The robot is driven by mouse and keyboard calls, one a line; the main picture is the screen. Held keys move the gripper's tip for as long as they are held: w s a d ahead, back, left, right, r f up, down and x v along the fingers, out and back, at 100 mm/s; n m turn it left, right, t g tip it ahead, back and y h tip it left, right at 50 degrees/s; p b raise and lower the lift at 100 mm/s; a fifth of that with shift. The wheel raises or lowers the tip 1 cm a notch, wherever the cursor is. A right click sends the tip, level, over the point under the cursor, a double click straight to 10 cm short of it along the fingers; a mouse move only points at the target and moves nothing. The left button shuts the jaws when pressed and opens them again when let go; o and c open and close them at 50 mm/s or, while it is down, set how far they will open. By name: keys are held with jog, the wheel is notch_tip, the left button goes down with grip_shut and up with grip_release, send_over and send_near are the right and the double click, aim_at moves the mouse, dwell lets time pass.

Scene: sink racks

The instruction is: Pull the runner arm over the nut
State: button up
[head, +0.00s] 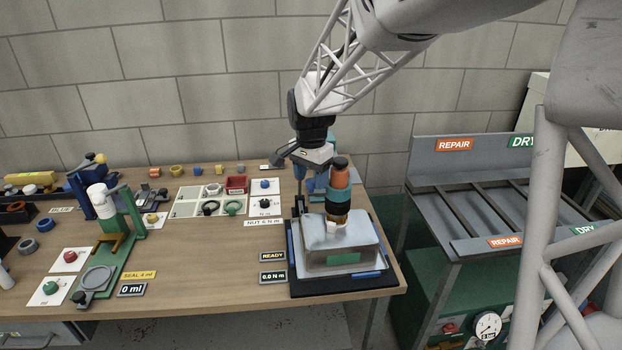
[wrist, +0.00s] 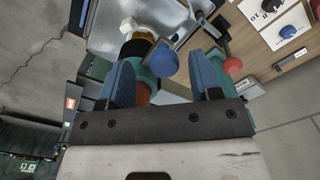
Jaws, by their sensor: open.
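The runner (head: 338,194), with an orange top and teal and black bands, stands upright over a grey metal block (head: 345,259) in a tray at the bench's right. A white hex piece, possibly the nut (head: 336,226), shows at the runner's lower end; it also shows in the wrist view (wrist: 127,25). The arm carrying the runner is mostly hidden. My gripper (wrist: 163,78) is open, its two blue fingers spread. In the wrist view the runner's orange and teal body (wrist: 142,94) shows between them, close to the left finger; I cannot tell whether they touch. A blue knob (wrist: 163,60) shows just beyond the fingertips.
Displays reading READY (head: 271,256) and 0.0 N m (head: 272,277) lie left of the tray. A parts tray (head: 182,207) with rings and a green seal press (head: 126,245) stand further left. A grey rack (head: 478,190) marked REPAIR and DRY is at right.

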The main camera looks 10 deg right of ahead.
jog(key=shift+r, duration=3.45)
jog(key=s+d+n+t, duration=0.1)
jog(key=s+d+n, duration=0.2)
jog(key=s, duration=0.8)
jog(key=s+d+f+n, duration=0.1)
jog(key=s+d+n, duration=0.2)
jog(key=s, duration=0.9)
jog(key=s+d+n+t, duration=0.1)
jog(key=s+d+n, duration=0.1)
jog(key=s, duration=1)
jog(key=shift+d+f+n+t, duration=0.3)
jog(key=shift+d+f+n, duration=0.1)
jog(key=shift+d, duration=0.5)
